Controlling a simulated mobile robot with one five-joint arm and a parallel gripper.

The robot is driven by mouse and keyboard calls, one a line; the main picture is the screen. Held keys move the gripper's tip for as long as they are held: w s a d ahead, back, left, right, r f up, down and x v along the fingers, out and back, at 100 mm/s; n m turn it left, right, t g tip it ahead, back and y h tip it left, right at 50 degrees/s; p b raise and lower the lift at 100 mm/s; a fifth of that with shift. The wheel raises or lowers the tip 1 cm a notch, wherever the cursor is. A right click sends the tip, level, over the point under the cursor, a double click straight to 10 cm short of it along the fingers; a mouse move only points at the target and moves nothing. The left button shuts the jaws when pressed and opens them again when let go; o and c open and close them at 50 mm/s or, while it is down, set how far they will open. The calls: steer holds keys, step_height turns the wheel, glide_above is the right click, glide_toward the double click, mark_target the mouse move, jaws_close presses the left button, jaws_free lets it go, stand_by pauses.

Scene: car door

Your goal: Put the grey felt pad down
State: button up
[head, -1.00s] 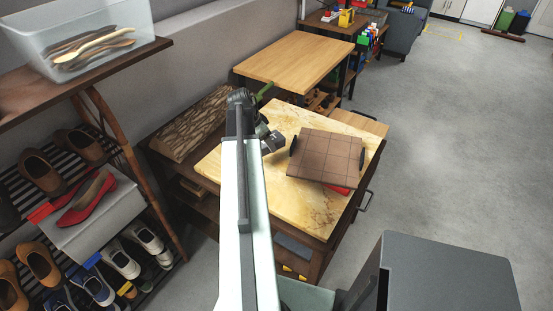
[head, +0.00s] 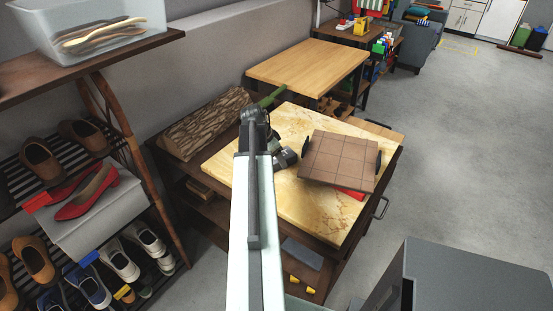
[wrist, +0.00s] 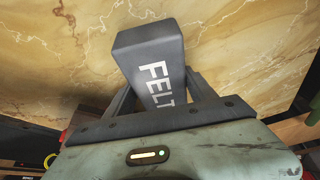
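The grey felt pad (wrist: 150,62) is a dark grey block with the word FELT in white; it fills the space between the two fingers of my gripper (wrist: 160,88) in the wrist view. My gripper looks shut on it. Yellow marble-patterned top (wrist: 230,50) lies behind the pad in that view; whether the pad touches it I cannot tell. In the head view my gripper (head: 285,159) shows small and dark above the left part of the marble top (head: 288,198), partly hidden by my arm.
A brown tiled board with dark handles (head: 340,160) lies on the marble top, right of my gripper, with a red thing (head: 350,193) under its edge. A bark-textured log (head: 205,123) lies at the left. The front of the top is clear. A shoe rack (head: 75,175) stands left.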

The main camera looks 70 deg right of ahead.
steer(key=o, duration=0.4)
steer(key=shift+c, duration=0.2)
steer(key=shift+r, duration=0.1)
steer(key=shift+r+p, duration=0.3)
steer(key=shift+p, duration=0.1)
steer(key=p+v, duration=1)
steer(key=v, duration=0.1)
steer(key=shift+w+r+p, duration=0.2)
steer(key=shift+r+p, duration=0.05)
steer(key=shift+p, duration=0.1)
steer(key=shift+a, duration=0.15)
